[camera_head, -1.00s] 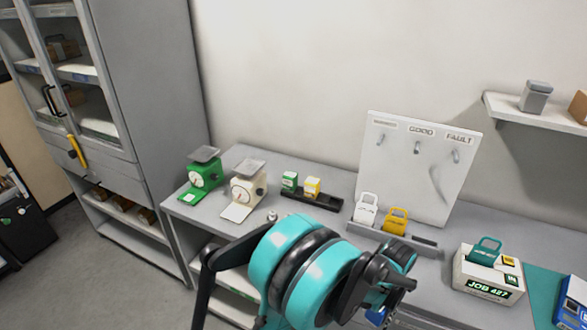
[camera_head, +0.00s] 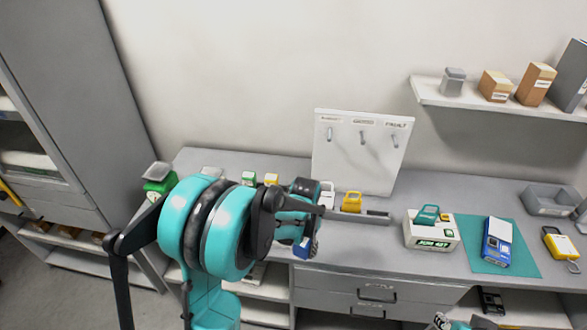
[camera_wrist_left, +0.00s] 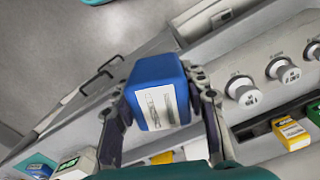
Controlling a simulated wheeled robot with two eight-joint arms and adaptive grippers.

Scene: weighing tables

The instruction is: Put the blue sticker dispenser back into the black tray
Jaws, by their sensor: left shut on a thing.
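My left gripper (camera_wrist_left: 160,110) is shut on the blue sticker dispenser (camera_wrist_left: 155,85), a blue block with a white label, held between its two fingers. In the head view the dispenser (camera_head: 303,249) shows as a small blue patch below the gripper (camera_head: 306,228), near the table's front edge. The black tray (camera_wrist_left: 252,131) shows partly at the right of the wrist view, apart from the dispenser. A yellow dispenser (camera_wrist_left: 291,133) and a green one stand in it. In the head view my left arm hides most of the tray; the green (camera_head: 248,178) and yellow (camera_head: 271,179) dispensers show above the arm.
To the right are a white JOB 427 box (camera_head: 430,232) and a blue device (camera_head: 497,242) on a teal mat. A green scale (camera_head: 158,185) stands left.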

